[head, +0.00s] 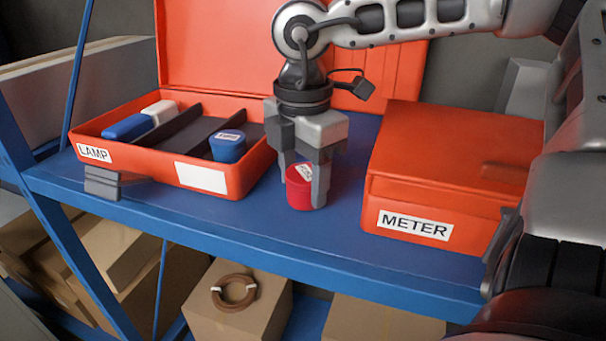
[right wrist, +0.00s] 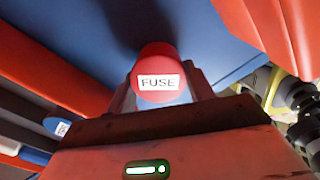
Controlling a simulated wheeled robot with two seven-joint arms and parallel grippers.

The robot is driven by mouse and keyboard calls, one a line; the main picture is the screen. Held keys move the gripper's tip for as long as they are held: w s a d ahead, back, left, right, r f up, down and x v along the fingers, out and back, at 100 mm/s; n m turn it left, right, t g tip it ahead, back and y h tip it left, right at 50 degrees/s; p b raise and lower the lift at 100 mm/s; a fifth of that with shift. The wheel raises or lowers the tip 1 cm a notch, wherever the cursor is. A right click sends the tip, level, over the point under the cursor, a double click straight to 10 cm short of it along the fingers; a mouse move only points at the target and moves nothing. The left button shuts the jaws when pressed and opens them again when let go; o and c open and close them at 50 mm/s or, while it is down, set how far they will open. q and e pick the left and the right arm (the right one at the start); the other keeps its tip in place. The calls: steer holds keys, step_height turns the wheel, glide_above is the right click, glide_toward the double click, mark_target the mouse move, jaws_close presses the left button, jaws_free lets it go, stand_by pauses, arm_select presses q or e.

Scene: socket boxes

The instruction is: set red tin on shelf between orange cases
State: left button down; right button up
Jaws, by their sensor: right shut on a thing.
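The red tin (head: 300,195) is between the fingers of my right gripper (head: 305,185), which is shut on it. The tin is upright at the blue shelf (head: 270,225), in the gap between the two orange cases. I cannot tell whether its base touches the shelf. In the right wrist view the tin (right wrist: 158,70) shows a white FUSE label. The open orange LAMP case (head: 215,180) is to the left, and the closed orange METER case (head: 450,190) is to the right. My left gripper is not in view.
The LAMP case holds a blue tin (head: 228,148), a blue-and-white item (head: 140,122) and dark dividers. Its raised lid (head: 215,50) stands behind. Below the shelf are cardboard boxes (head: 235,310) and a brown ring (head: 235,290). The shelf's front strip is clear.

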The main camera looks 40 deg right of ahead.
mark_target(303, 174)
steer(key=shift+f, duration=0.3)
steer(key=o, duration=1)
steer(key=shift+r, duration=0.15)
steer(key=shift+o, duration=0.2)
steer(key=shift+r, duration=0.4)
step_height(303, 174, up, 12)
steer(key=shift+f, duration=0.2)
